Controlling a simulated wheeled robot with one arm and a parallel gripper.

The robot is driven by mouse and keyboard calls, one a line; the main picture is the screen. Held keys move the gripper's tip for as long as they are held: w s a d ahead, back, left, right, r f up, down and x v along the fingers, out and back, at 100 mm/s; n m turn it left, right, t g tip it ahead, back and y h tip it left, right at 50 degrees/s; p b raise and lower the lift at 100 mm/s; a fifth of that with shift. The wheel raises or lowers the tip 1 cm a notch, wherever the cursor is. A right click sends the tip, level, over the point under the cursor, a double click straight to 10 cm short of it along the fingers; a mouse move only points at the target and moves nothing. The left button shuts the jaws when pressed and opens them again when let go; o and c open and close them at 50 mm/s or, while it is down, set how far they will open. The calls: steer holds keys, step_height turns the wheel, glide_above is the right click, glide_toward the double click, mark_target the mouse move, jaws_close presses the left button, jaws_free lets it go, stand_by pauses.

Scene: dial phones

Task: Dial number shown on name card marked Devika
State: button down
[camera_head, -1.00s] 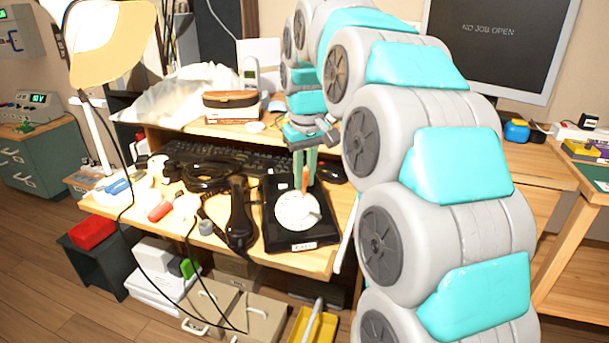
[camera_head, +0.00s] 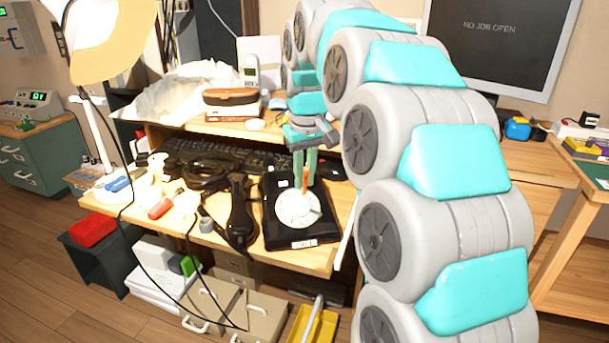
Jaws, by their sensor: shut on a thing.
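A black dial phone (camera_head: 282,230) lies on the wooden desk with a round white dial (camera_head: 290,212) on its top. A small white label (camera_head: 304,243) sits on its front edge; its text is too small to read. The black handset (camera_head: 240,215) lies off the phone, to its left. My gripper (camera_head: 305,188) points down over the upper right part of the dial, shut on a thin orange-brown stick whose lower end is at or just above the dial. I cannot tell whether it touches. No card marked Devika can be made out.
A lamp (camera_head: 100,40), a screwdriver (camera_head: 160,207) and small parts are at the left. A brown case (camera_head: 231,101) sits on the raised shelf. My arm covers the right side.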

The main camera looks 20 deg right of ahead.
steer(key=shift+s+d, duration=0.1)
steer(key=shift+s+d+f, duration=0.1)
steer(key=shift+s+d, duration=0.2)
steer(key=shift+d, duration=0.05)
steer(key=shift+s+f, duration=0.1)
steer(key=shift+s+d+f+b, duration=0.25)
steer(key=shift+s+b, duration=0.1)
steer(key=shift+s, duration=0.2)
stand_by(0.3)
